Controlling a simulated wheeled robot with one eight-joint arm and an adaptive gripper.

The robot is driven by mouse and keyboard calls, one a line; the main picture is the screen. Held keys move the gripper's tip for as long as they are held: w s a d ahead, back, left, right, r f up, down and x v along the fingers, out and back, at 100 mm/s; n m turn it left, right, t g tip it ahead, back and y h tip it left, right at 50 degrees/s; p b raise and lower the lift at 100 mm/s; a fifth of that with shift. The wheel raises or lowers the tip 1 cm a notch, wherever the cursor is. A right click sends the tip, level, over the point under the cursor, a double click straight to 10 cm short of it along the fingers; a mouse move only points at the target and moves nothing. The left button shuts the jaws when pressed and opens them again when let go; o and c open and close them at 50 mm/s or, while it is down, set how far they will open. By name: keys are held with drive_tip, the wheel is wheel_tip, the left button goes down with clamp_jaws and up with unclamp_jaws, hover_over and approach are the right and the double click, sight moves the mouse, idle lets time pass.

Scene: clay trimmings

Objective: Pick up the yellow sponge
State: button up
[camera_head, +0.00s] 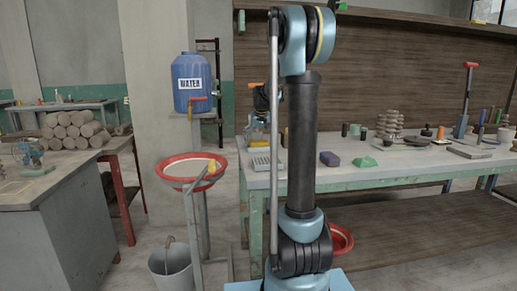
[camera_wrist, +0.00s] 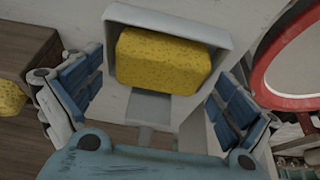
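The yellow sponge (camera_wrist: 163,60), a speckled block, sits in a light grey holder (camera_wrist: 216,40) in the wrist view. My gripper (camera_wrist: 153,98) is open, with its blue-padded fingers apart on the left and right of the holder. The sponge lies beyond the gap between the fingers, and I see no contact. A second yellow speckled piece (camera_wrist: 10,100) is partly cut off at the left edge. In the head view my upright arm hides part of the table, and I cannot clearly make out my gripper there.
A red-rimmed round basin (camera_wrist: 270,85) is close on the right in the wrist view. In the head view a red-rimmed basin (camera_head: 170,179) stands below a blue water container (camera_head: 193,82). A bucket (camera_head: 172,268) is on the floor. A cluttered table (camera_head: 360,180) stands behind my arm.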

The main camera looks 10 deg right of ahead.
drive_tip(key=c, duration=0.5)
drive_tip(key=shift+c, duration=0.2)
